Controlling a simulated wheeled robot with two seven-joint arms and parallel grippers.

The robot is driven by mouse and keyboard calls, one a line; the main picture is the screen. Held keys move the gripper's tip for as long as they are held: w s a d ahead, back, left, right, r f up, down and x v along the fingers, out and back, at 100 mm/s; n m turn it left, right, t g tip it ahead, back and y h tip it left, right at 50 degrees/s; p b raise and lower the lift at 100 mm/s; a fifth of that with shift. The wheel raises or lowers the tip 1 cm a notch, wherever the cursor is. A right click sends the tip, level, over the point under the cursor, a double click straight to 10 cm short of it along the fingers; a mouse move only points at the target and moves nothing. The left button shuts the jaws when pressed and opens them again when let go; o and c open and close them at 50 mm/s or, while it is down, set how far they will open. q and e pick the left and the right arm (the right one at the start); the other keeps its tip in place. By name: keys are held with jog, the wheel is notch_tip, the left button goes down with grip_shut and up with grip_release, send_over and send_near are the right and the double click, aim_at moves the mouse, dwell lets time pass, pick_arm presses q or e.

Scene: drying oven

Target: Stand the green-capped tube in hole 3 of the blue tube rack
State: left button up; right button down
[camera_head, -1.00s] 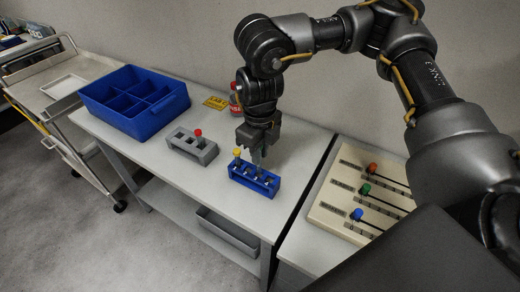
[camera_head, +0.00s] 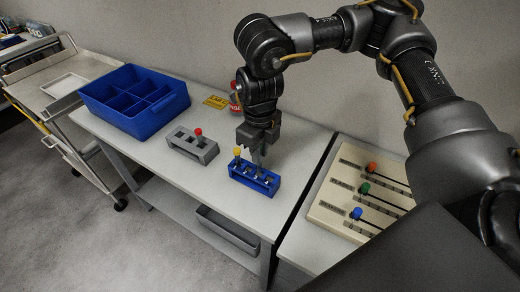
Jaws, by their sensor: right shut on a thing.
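The blue tube rack (camera_head: 252,179) stands on the white table, and a yellow-capped tube (camera_head: 237,154) stands in its left end hole. My right gripper (camera_head: 261,150) is directly above the middle of this rack, pointing down. It is shut on the green-capped tube (camera_head: 259,160), which looks roughly upright. The fingers hide most of the cap, and only a little green shows. The tube's lower end is at the rack's holes, but I cannot tell how deep it sits or exactly which hole it is over. My left gripper is out of view.
A grey rack (camera_head: 193,150) with a red-capped tube (camera_head: 198,133) stands left of the blue rack. A blue divided bin (camera_head: 135,117) is farther left. A red-labelled bottle (camera_head: 235,103) is behind my right gripper. A slider panel (camera_head: 339,216) lies to the right.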

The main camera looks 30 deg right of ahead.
aim_at(260, 171)
pick_arm(q)
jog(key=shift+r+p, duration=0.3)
jog(key=shift+p, duration=0.05)
dwell(0.7)
